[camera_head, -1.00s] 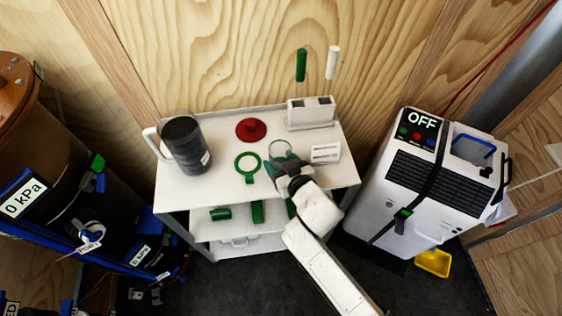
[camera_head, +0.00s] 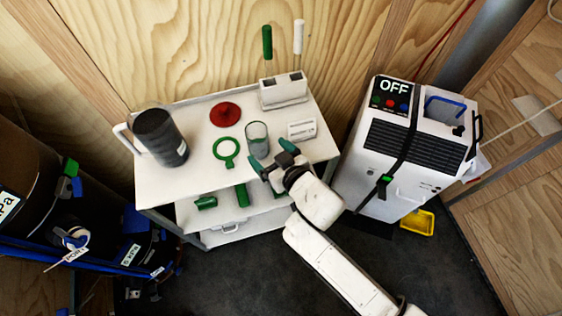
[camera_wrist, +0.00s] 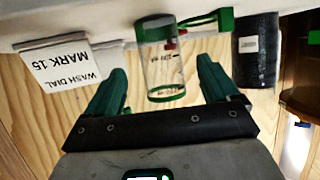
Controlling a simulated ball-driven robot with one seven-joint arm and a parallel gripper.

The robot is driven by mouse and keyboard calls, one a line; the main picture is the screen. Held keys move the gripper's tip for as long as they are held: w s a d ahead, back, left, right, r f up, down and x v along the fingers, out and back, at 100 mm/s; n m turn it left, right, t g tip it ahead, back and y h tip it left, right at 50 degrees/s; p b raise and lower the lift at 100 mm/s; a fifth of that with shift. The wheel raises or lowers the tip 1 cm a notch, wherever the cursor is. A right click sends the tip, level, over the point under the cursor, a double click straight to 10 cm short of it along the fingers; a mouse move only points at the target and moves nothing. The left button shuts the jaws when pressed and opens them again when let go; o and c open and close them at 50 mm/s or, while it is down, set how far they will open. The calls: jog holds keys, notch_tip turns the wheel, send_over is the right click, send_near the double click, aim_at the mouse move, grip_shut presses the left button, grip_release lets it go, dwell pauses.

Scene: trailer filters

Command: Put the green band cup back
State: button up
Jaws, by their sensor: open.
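The clear cup with a green band (camera_head: 258,140) stands on the white cart's top (camera_head: 185,182), near its right front part. In the wrist view, which is upside down, the cup (camera_wrist: 164,68) shows whole, with green at its rim and base. My gripper (camera_head: 272,156) is open and empty, just in front of the cup. Its green fingers point at the cup, one to each side in the wrist view (camera_wrist: 161,72), with gaps between. A green ring with a handle (camera_head: 227,148) lies on the cart top, left of the cup.
A dark jug (camera_head: 160,138) stands at the cart's left. A red disc (camera_head: 225,114), a holder (camera_head: 283,91) with two upright handles and a white label block (camera_head: 302,129) are behind or right of the cup. A white machine (camera_head: 410,150) stands to the right.

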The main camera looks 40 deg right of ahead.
jog(key=v, duration=0.6)
jog(key=shift+w, duration=0.1)
jog(key=s+d+f+m+g+h, duration=0.1)
jog(key=s+d+f+g+h, duration=0.1)
jog(key=s+d+f+g, duration=0.45)
jog(key=s+d+r+g+y, duration=0.1)
jog(key=s+g, duration=0.5)
jog(key=s, duration=0.6)
jog(key=shift+r+n+y, duration=0.25)
jog(key=shift+n+y, duration=0.05)
jog(key=shift+y, duration=0.1)
jog(key=shift+d, duration=0.1)
